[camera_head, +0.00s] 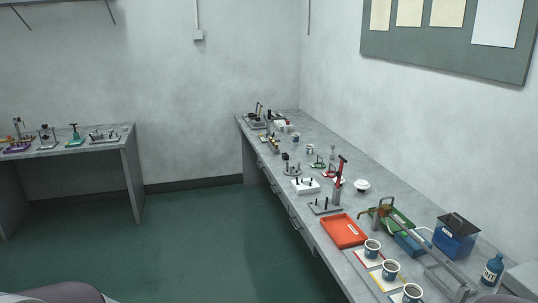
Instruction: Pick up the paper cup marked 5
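Three paper cups stand in a row near the front right of the long bench: a far cup (372,249), a middle cup (390,271) and a near cup (412,294) cut by the bottom edge. They are white with dark bands and dark insides, and stand upright on pale cards with coloured edges. Smaller similar cups stand farther back, one (310,149) and another (295,137). The markings are too small to read, so I cannot tell which is cup 5. Neither of my grippers shows.
The long bench (352,208) runs along the right wall. An orange tray (343,231), a green and blue device with a long metal lever (405,232), a blue box (456,236) and a blue bottle (492,269) are near the cups. The green floor (190,235) left of the bench is open.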

